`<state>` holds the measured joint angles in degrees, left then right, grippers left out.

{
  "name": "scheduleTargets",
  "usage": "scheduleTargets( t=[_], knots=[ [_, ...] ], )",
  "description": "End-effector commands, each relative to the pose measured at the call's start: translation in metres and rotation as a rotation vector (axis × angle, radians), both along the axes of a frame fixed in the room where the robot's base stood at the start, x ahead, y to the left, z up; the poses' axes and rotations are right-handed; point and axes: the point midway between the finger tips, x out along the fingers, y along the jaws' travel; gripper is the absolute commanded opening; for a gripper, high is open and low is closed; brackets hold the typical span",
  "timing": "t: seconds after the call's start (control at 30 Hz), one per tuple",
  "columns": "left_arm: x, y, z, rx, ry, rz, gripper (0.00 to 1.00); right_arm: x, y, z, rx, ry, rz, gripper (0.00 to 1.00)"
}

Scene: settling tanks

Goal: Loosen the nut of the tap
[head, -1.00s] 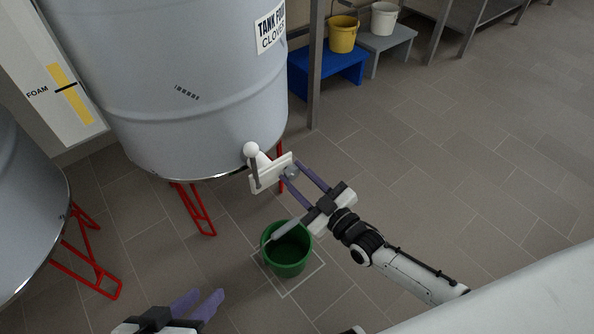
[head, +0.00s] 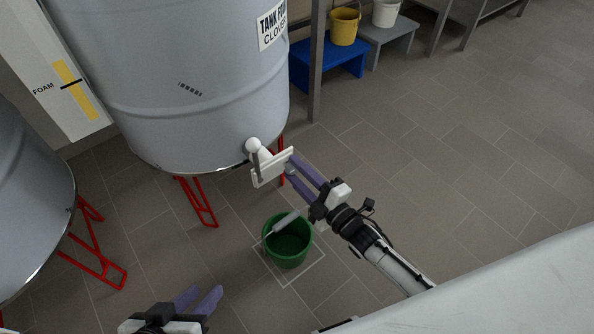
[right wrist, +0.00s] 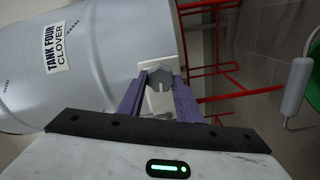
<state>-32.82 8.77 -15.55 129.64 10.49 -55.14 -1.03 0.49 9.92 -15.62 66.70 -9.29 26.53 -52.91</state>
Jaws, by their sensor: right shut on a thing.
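The tap is at the foot of the grey tank labelled "TANK FOUR CLOVER" (head: 190,90). It has a white ball (head: 252,145), a dark lever and a white plate (head: 270,170). In the right wrist view the grey, hex-like nut (right wrist: 160,76) stands in front of the white plate (right wrist: 158,100). My right gripper (head: 290,167) has its purple fingers on either side of the nut and is shut on it; the fingertips also show in the right wrist view (right wrist: 158,82). My left gripper (head: 204,293) is open and empty, low in the head view, away from the tap.
A green bucket (head: 288,258) with a grey handle grip stands on the floor below the tap, inside a marked square. Red tank legs (head: 202,205) stand nearby. A blue stool (head: 330,68) with a yellow bucket (head: 344,27) is behind. Floor at right is clear.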

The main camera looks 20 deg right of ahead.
Motion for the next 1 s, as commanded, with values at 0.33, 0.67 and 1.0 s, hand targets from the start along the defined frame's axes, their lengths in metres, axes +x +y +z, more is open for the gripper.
scheduleTargets(
  t=[0.33,0.67,1.0],
  knots=[
    [0.0013,0.0003,-0.0002,0.003,0.004,-0.003,0.31,-0.0012,0.0004,-0.002,-0.106,-0.036,0.001,0.09],
    [0.0059,0.0002,0.0031,0.003,-0.007,-0.004,0.31,-0.0012,0.0003,-0.002,-0.119,-0.04,0.001,0.09],
    [0.0041,0.0003,0.0022,0.004,-0.005,-0.006,0.31,-0.0009,0.0001,-0.0015,-0.118,-0.041,0.001,0.51]
  ],
)
